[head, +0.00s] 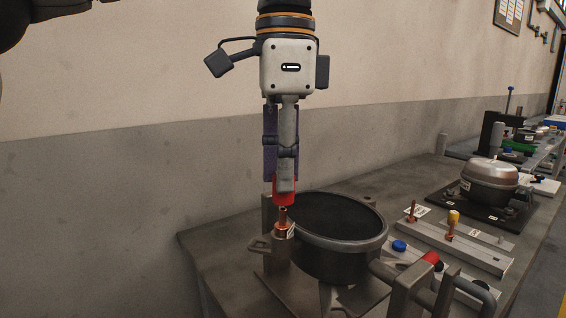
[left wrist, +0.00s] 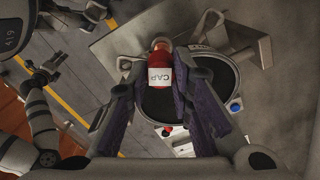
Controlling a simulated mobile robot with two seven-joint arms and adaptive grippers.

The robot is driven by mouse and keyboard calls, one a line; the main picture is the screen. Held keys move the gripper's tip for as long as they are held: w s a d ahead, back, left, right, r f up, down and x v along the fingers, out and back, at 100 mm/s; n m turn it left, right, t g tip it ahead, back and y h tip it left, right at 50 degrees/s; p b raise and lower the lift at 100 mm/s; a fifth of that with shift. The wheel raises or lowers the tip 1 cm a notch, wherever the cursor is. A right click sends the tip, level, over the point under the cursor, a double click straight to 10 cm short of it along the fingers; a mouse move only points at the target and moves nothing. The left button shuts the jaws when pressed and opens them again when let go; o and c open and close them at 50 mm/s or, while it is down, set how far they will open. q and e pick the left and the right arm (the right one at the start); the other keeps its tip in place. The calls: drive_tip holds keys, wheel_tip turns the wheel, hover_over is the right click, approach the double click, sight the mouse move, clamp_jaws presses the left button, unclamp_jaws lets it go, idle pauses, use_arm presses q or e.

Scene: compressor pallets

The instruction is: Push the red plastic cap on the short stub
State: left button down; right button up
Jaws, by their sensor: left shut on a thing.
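My left gripper (head: 284,182) points straight down and is shut on the red plastic cap (head: 284,198). In the left wrist view the cap (left wrist: 161,66) sits between the purple finger pads, with a white "CAP" label facing the camera. The short copper stub (head: 283,216) stands upright just below the cap, on the left side of the black compressor shell (head: 352,257). The cap's lower end is at the stub's tip; I cannot tell whether they touch.
A bracket with bent pipes (head: 418,283) stands to the right of the shell. Beyond it are a blue cap (head: 399,246), a yellow cap (head: 454,216) on a fixture strip, and a silver domed compressor (head: 489,178). The wall (head: 120,200) is behind.

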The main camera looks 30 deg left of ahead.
use_arm(q)
drive_tip(key=shift+f, duration=1.25)
drive_tip(key=c, duration=1.3)
unclamp_jaws()
drive_tip(key=shift+f, duration=0.1)
drive_tip(key=shift+c, duration=0.2)
wheel_tip(320, 180, up, 12)
drive_tip(key=shift+w, duration=0.1)
